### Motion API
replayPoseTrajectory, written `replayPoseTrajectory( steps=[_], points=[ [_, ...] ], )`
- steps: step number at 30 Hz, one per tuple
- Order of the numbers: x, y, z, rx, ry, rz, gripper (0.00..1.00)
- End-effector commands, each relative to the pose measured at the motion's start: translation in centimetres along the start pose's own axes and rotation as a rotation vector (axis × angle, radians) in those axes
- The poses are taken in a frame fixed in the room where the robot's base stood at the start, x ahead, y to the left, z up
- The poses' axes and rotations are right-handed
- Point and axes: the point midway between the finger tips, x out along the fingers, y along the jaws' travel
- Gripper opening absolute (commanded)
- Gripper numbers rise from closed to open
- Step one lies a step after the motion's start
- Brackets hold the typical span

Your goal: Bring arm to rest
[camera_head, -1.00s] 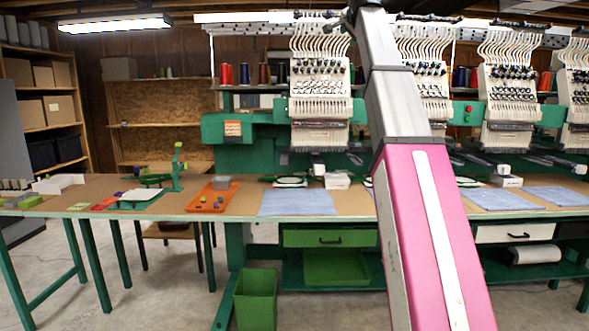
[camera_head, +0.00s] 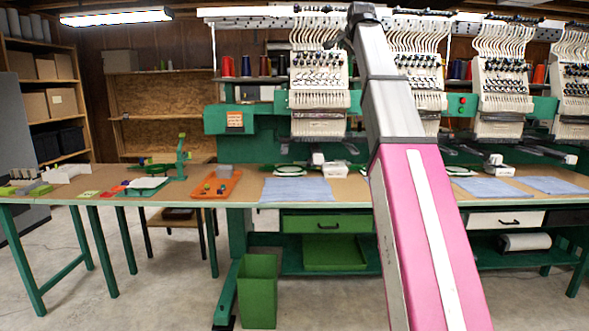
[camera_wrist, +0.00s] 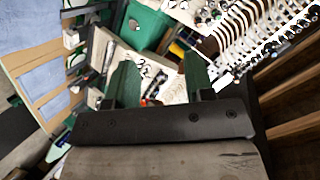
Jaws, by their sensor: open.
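My arm, with its pink and grey links, rises through the right half of the head view in front of the embroidery machine heads. My gripper is outside the head view. In the wrist view my gripper (camera_wrist: 157,85) shows two green fingers spread apart with nothing between them. Behind the fingers the wrist view shows the machine heads, a green machine part and blue cloths, seen at a steep tilt.
The long worktable (camera_head: 248,208) runs across the head view with an orange tray (camera_head: 213,194), blue cloths (camera_head: 297,190) and small items on it. A green bin (camera_head: 257,290) stands on the floor below. Shelves (camera_head: 40,76) stand at the left. Concrete floor is open at the front left.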

Motion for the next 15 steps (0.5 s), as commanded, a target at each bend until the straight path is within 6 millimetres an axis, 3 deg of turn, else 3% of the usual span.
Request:
replayPoseTrajectory(
  steps=[8, 15],
  points=[
    [5.7, 6.4, 4.8, -0.074, -0.061, 0.075, 0.48],
    [11.9, 15.0, 11.2, -0.175, -0.15, 0.167, 0.48]
  ],
)
